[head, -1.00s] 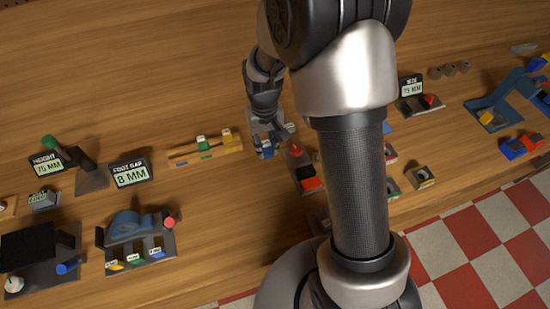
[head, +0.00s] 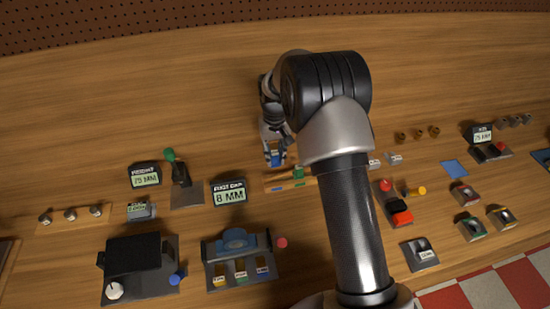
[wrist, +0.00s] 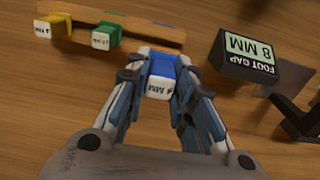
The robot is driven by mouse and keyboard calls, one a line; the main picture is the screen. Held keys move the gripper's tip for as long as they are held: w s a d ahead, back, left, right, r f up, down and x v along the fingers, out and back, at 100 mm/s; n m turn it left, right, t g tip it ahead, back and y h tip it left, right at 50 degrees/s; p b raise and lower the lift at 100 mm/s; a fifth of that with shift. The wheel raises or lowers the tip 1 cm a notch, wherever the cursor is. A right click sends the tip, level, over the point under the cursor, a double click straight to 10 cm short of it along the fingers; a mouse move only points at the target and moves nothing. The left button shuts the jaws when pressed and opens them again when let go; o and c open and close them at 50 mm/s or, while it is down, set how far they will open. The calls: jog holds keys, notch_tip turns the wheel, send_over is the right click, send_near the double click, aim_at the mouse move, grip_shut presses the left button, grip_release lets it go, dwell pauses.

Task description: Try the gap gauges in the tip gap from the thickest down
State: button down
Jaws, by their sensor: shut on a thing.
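My gripper (head: 274,158) is shut on a blue gauge (wrist: 160,75) with a white end label ending in MM; its number is hard to read. The gauge is held above the table beyond the rack's left part, and shows as a small blue patch in the head view (head: 277,158). The wooden gauge rack (head: 276,187) holds a green gauge (head: 299,172). In the wrist view the green gauge (wrist: 105,37) and a yellow gauge (wrist: 52,28) stand at the rack. A display (head: 229,192) reads FOOT GAP 8 MM. I cannot make out the tip gap.
A dark fixture (head: 212,262) with a blue arched part (head: 236,240) and yellow, green and blue labelled slots stands at the front. A black box device (head: 138,250) is left of it. A HEIGHT 75 MM display (head: 145,176) stands behind. The back table is clear.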

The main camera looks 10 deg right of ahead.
aim_at(275, 167)
jog(key=shift+d, duration=0.15)
jog(key=shift+f+b, duration=1.75)
jog(key=shift+f, duration=1.45)
jog(key=shift+f+b, duration=0.75)
jog(key=shift+f, duration=0.65)
dwell(0.3)
jog(key=c, duration=1.3)
grip_release()
jog(key=shift+r, duration=0.1)
